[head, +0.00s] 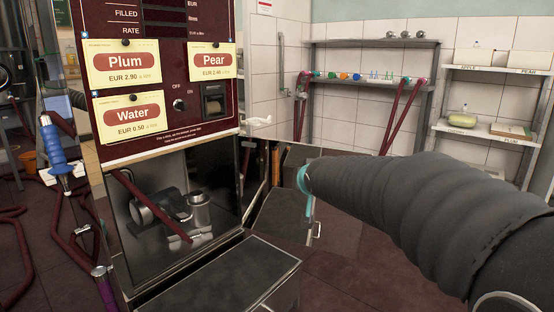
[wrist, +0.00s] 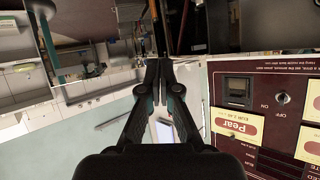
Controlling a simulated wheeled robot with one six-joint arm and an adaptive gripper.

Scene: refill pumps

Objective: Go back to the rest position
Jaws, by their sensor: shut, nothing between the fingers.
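My gripper shows in the wrist view (wrist: 153,65), shut, with its fingertips together and nothing between them. That view is turned upside down. In the head view my dark sleeved arm reaches in from the right, and its far end lies in front of the pump's right side; the fingers cannot be made out there. The dark red pump (head: 158,90) stands at left centre with Plum, Pear and Water price cards. Its Pear card (wrist: 237,122) and red panel also show at the right of the wrist view, apart from the gripper.
A blue nozzle (head: 58,150) and dark red hoses hang at the left. A metal ledge (head: 225,275) juts out below the pump. A back shelf (head: 372,84) holds small coloured parts, with hoses hanging from it. Side shelves (head: 490,128) stand at right. Floor between is clear.

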